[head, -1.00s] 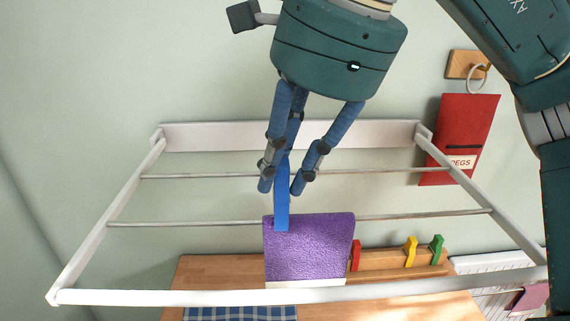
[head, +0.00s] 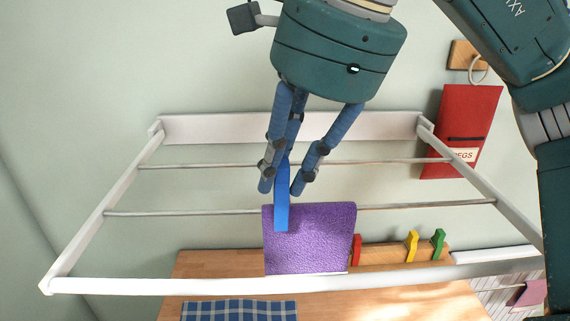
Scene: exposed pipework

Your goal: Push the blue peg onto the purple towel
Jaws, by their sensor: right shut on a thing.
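The blue peg (head: 282,208) is long and flat and points downward in the head view. My right gripper (head: 282,186) is shut on its upper part. The purple towel (head: 318,240) hangs over the front thin rod of the white rack. The peg's lower end overlaps the upper left of the towel in the picture. I cannot tell whether it grips the towel or only lies in front of it. The gripper's fingertips are just above the towel's top edge. My left gripper is not in view.
The white rack (head: 290,285) juts from the wall with thin rods across it. Below are a wooden table (head: 400,305), a blue checked cloth (head: 240,311) and a holder with red, yellow (head: 411,246) and green pegs. A red peg pouch (head: 465,125) hangs at right.

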